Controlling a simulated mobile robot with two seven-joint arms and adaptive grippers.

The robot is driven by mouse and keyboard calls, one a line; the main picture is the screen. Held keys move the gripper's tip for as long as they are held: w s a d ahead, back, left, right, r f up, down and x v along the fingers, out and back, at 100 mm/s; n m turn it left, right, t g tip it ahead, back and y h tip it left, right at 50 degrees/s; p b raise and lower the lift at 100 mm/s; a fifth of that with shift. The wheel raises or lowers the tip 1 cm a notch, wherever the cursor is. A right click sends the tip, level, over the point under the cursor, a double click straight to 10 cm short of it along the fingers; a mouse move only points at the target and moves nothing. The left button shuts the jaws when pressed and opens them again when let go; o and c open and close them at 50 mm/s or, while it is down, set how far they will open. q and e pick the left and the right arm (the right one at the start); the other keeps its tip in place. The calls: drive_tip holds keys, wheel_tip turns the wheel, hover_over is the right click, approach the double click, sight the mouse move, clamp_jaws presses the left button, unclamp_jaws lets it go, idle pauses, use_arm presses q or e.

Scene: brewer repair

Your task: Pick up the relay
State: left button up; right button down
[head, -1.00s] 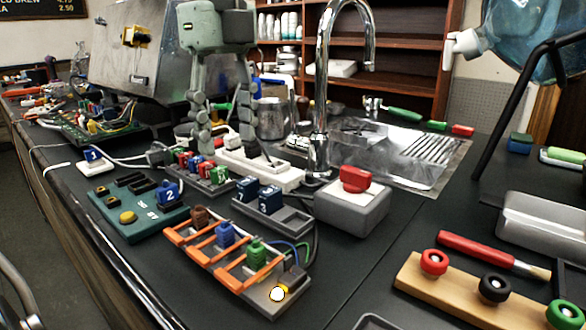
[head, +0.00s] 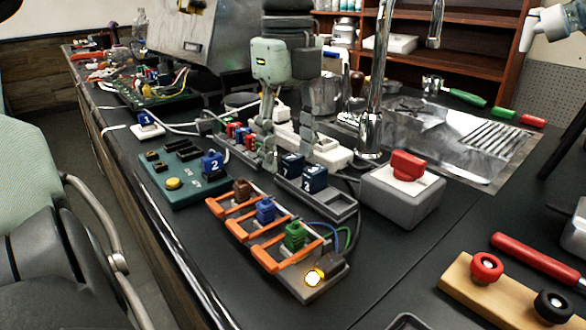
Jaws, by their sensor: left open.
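Two dark blue relay blocks stand upright in a grey tray (head: 328,208) in the middle of the bench: one relay (head: 291,167) on the left and one relay (head: 314,180) on the right. Another blue block marked 2 (head: 212,163) sits on a green board (head: 190,190), and a blue block marked 1 (head: 145,118) sits on a white base farther back. My left gripper (head: 259,155) points down, open and empty, just left of the tray by the rack of small coloured blocks. Contact with anything cannot be told.
An orange-barred holder (head: 265,245) with brown, blue and green plugs lies in front, its yellow lamp (head: 314,278) lit. A grey box with a red switch (head: 405,168) and the tap (head: 378,100) stand right of the tray. A chair (head: 50,220) is at left.

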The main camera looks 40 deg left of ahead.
use_arm(q)
drive_tip(key=c, duration=1.1)
drive_tip(key=shift+c, duration=0.2)
drive_tip(key=shift+r, duration=0.1)
